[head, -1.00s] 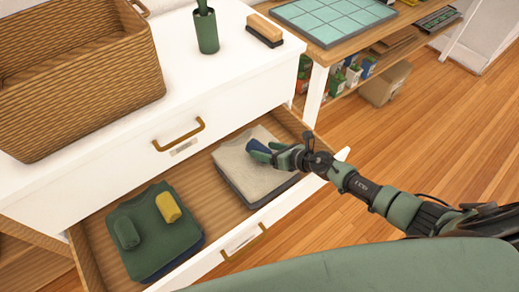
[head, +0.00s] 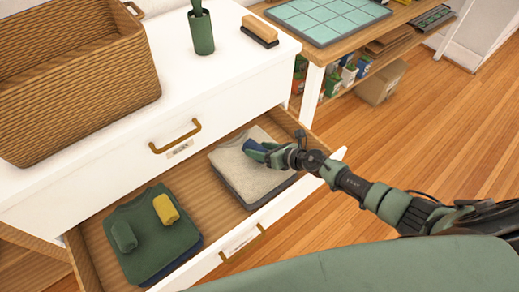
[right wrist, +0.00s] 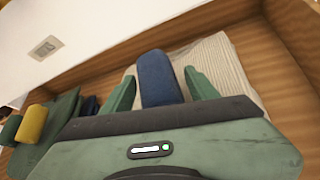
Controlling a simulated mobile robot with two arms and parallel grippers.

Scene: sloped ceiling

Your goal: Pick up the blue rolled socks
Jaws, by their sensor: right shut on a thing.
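The blue rolled socks (right wrist: 158,78) sit between the two green fingers of my right gripper (right wrist: 162,90) in the right wrist view. In the head view the socks (head: 254,146) show just past the right gripper (head: 262,152), partly hidden by it. The gripper is shut on them, over a stack of folded light grey clothes (head: 240,172) in the open drawer (head: 222,207). I cannot tell whether the socks still touch the cloth. My left gripper is not in view.
Folded green clothes (head: 153,250) lie in the drawer's left part, with a yellow roll (head: 166,209) and a green roll (head: 123,237) on top. The drawer's front edge lies below my right arm. A wicker basket (head: 80,85) stands on the white dresser top.

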